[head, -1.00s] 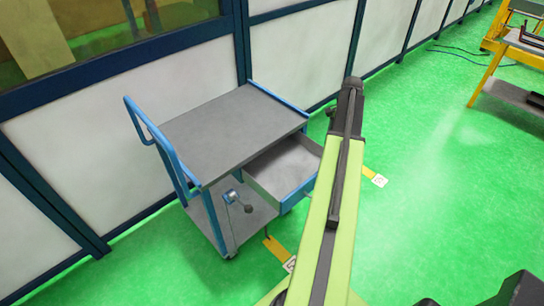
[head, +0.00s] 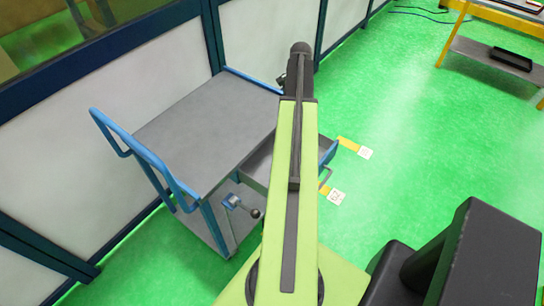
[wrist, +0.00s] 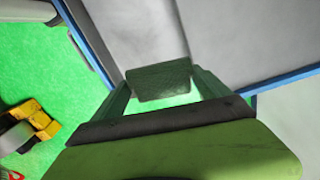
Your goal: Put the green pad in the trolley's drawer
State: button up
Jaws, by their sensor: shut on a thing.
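The green pad (wrist: 158,82) is dark green and is held between the two fingers of my gripper (wrist: 160,80) in the wrist view. The trolley (head: 205,130) has a grey top and blue frame and stands left of my arm in the head view. Its drawer (head: 259,163) is pulled open, partly hidden behind my arm. In the wrist view the drawer (wrist: 135,35) shows as a grey floor and wall beyond the pad. The pad appears above the drawer's edge; its height over it I cannot tell. In the head view the pad is hidden.
The trolley's blue push handle (head: 140,150) rises on the left. A grey vise-like part (head: 238,204) sits on the lower shelf. A panelled wall (head: 60,140) stands behind. A yellow-framed bench (head: 490,45) is far right.

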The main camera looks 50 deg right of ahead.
jog(key=s+a+f+n+b, duration=0.2)
jog(key=s+a+f+b, duration=0.2)
jog(key=a+f+b, duration=0.65)
jog(key=f+b, duration=0.3)
jog(key=f, duration=0.1)
jog(key=d+f+b, duration=0.1)
jog(key=f+b, duration=0.6)
jog(key=f, duration=0.1)
jog(key=shift+s+d, duration=0.1)
jog(key=shift+d, duration=0.05)
jog(key=shift+r, duration=0.3)
jog(key=shift+f, duration=0.25)
jog(key=o, duration=1.1)
jog(key=shift+r, duration=0.15)
